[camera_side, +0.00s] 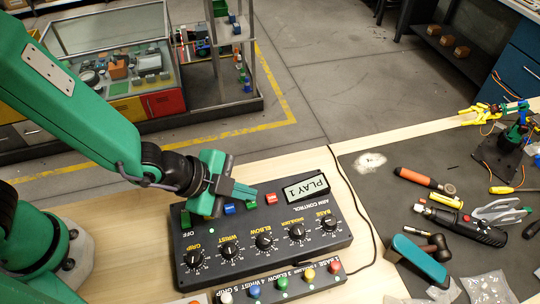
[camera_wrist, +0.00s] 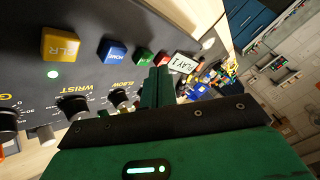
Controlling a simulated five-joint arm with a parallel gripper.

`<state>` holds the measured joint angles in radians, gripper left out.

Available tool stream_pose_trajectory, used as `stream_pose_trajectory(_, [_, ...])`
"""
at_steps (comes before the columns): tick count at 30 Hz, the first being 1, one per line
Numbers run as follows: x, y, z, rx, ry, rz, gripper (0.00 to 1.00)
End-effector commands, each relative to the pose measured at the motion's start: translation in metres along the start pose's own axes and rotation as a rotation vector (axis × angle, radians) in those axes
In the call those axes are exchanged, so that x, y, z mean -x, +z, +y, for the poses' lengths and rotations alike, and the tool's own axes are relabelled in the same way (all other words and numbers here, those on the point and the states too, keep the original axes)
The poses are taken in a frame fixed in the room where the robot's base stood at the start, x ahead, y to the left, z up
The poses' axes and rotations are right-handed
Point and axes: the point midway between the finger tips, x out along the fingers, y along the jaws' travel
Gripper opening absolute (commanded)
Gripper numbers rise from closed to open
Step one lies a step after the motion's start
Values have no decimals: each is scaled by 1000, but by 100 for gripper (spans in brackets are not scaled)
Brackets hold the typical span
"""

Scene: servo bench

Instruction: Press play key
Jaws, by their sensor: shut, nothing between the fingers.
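A dark control box (camera_side: 310,242) with a row of coloured keys lies on the wooden bench. Its display (camera_side: 307,188) reads PLAY 1. A green key (camera_side: 251,204) sits between a blue key (camera_side: 229,209) and a red key (camera_side: 271,198). In the wrist view the green key (camera_wrist: 144,57) shows just beyond my fingers; its lettering is too small to read. The blue key (camera_wrist: 112,52) reads HOME. My gripper (camera_side: 252,192) is shut and empty, its tips close by the green key. I cannot tell whether they touch it. The wrist view shows the shut fingers (camera_wrist: 158,72).
Knobs such as the ELBOW knob (camera_side: 264,242) stand on the box. A strip of coloured buttons (camera_side: 281,283) lies in front. A yellow key (camera_wrist: 60,44) is left of the blue one. A dark mat (camera_side: 380,225) with tools lies right. A cable (camera_side: 372,225) runs beside the box.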

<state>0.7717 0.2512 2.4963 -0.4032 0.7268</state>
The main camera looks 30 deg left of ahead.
Motion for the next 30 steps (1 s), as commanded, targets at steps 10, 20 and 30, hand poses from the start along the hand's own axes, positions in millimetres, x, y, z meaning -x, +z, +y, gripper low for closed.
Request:
stream_pose_trajectory(10, [1, -1, -1, 0, 0, 0, 0])
stream_pose_trajectory(20, [9, -8, -7, 0, -2, 3, 0])
stream_pose_trajectory(30, [25, -20, -18, 0, -2, 3, 0])
